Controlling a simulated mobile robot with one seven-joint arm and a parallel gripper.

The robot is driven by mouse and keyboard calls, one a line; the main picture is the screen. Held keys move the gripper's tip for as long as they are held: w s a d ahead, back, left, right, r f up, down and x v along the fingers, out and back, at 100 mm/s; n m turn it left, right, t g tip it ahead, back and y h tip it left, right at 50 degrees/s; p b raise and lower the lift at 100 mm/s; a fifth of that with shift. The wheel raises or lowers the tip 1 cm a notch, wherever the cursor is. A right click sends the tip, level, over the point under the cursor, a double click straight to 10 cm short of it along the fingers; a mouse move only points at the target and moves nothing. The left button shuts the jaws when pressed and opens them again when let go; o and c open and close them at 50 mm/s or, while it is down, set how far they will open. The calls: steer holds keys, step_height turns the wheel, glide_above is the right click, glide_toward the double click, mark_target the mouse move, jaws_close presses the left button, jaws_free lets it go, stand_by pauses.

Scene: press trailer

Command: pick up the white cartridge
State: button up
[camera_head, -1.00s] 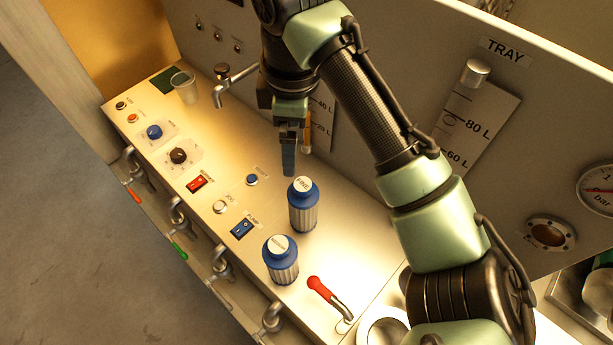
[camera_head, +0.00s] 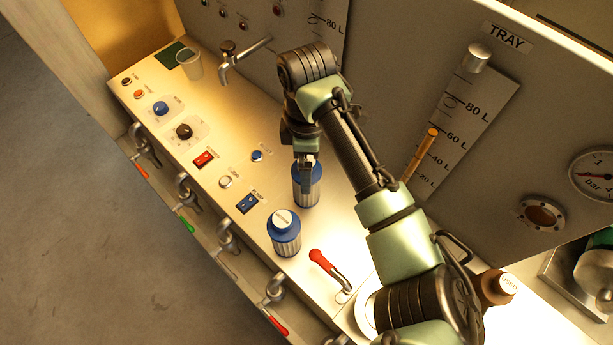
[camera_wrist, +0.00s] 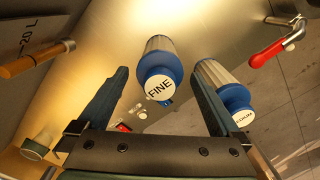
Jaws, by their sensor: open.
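Two ribbed, pale metallic-looking cartridges with blue caps and white round labels stand upright on the panel. The one labelled FINE (camera_head: 307,190) is partly hidden by my gripper (camera_head: 307,172) in the head view. In the wrist view, this FINE cartridge (camera_wrist: 160,72) lies between the two open fingers of my gripper (camera_wrist: 158,80), nearer the left one, with no clear contact. The second cartridge (camera_head: 284,235), with MEDIUM partly readable in the wrist view (camera_wrist: 225,90), stands closer to the panel's front edge, beside the right finger. I cannot tell which is the white cartridge; neither body is plainly white.
A red-handled lever (camera_head: 328,268) stands right of the cartridges. Switches and knobs (camera_head: 184,131) line the panel to the left, with a tap (camera_head: 240,57) and cup (camera_head: 190,65) behind. The upright TRAY wall (camera_head: 420,95) is close behind my arm. A brown bottle (camera_head: 495,287) stands at right.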

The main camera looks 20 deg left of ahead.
steer(key=shift+f, duration=0.65)
steer(key=shift+r, duration=0.1)
jaws_close()
